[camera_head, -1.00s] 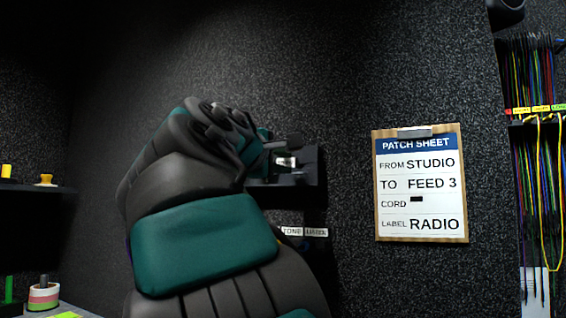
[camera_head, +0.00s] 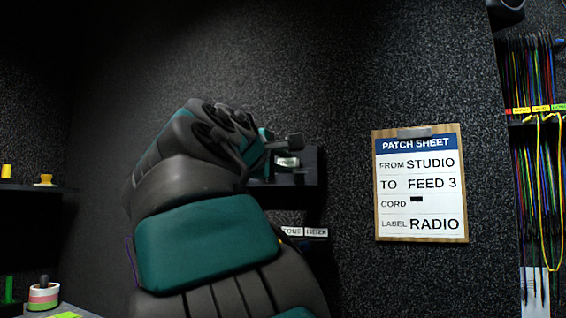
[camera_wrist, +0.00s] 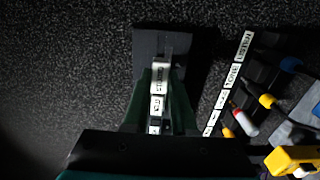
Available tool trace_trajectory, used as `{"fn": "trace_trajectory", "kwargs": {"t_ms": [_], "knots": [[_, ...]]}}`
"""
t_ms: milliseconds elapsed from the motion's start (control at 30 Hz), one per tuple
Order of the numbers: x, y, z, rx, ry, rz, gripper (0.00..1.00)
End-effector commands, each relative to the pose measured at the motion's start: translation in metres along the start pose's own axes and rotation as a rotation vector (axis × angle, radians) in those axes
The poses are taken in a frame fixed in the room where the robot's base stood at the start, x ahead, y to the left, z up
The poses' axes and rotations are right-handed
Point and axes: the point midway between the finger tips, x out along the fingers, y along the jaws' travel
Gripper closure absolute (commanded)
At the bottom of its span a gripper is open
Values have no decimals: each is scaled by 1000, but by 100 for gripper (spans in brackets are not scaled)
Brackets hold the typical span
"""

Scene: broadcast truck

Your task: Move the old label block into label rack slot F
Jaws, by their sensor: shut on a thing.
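In the head view my gripper (camera_head: 284,158) is at the dark label rack (camera_head: 316,180) on the wall, partly hidden by my own arm. A small white-faced label block (camera_head: 288,162) shows at the jaws, which are shut on it. In the wrist view my gripper (camera_wrist: 158,103) has its two teal fingers on either side of a line of white labels. The far label (camera_wrist: 158,79) has blurred text, sideways to the view. The dark rack end (camera_wrist: 150,42) lies beyond the fingertips. I cannot read a slot letter F or tell whether the block is seated.
A patch sheet (camera_head: 420,185) reading STUDIO, FEED 3 and RADIO hangs to the right. Coloured cords (camera_head: 540,200) hang at the far right. White label tags (camera_head: 304,232) sit below the rack. The wrist view shows a label strip (camera_wrist: 233,75) and coloured plugs (camera_wrist: 243,122) at right.

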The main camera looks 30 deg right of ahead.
Motion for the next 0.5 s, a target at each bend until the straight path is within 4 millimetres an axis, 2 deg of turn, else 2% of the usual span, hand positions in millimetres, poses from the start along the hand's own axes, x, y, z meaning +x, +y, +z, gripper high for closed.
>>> {"fn": "trace_trajectory", "kwargs": {"t_ms": [500], "knots": [[12, 0, 0, 0, -1, 0, 100]]}}
